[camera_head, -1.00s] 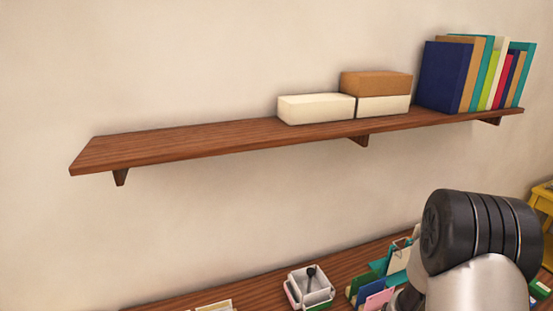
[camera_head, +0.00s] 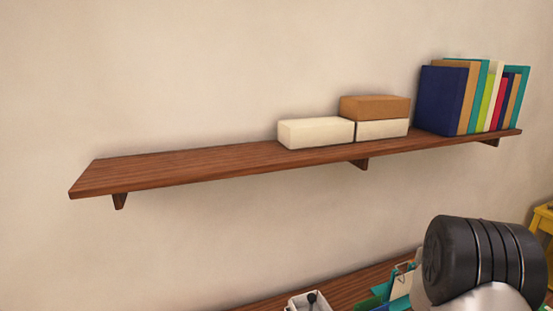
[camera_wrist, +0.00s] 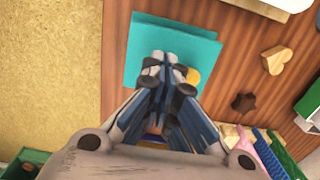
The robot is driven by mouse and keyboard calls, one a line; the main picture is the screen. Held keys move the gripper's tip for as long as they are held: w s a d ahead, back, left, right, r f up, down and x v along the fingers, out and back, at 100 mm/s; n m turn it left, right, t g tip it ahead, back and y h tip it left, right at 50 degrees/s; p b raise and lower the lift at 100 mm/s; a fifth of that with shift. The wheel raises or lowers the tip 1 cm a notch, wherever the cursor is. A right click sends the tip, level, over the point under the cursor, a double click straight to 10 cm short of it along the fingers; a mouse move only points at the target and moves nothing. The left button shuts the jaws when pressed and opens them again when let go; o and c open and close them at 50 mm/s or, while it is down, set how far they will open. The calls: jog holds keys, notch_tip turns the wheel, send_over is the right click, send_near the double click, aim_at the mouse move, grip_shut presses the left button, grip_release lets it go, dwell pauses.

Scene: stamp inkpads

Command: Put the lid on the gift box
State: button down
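No gift box or lid can be told for sure. In the wrist view a flat teal square piece (camera_wrist: 200,45), with a second teal edge along it, lies over the brown wooden top. I cannot tell whether it is a lid, a box or paper. My gripper (camera_wrist: 160,64) is in front of it, its fingers close together with no clear gap. No held thing shows between the tips. In the head view my arm fills the lower right and my gripper is out of sight.
A wooden shelf (camera_head: 180,170) holds a cream box (camera_head: 315,132), a brown-topped box (camera_head: 375,108) and several books (camera_head: 443,98). Below, the desk carries a white holder (camera_head: 308,302). The wrist view shows a cork board (camera_wrist: 50,70), a heart-shaped wooden piece (camera_wrist: 276,60) and a dark piece (camera_wrist: 243,103).

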jog(key=shift+f+b, duration=0.8)
jog(key=shift+f, duration=0.2)
dwell(0.4)
jog(key=shift+r, duration=0.1)
dwell(0.6)
jog(key=shift+r+p, duration=2.65)
jog(key=shift+r, duration=0.8)
jog(key=shift+r, duration=0.1)
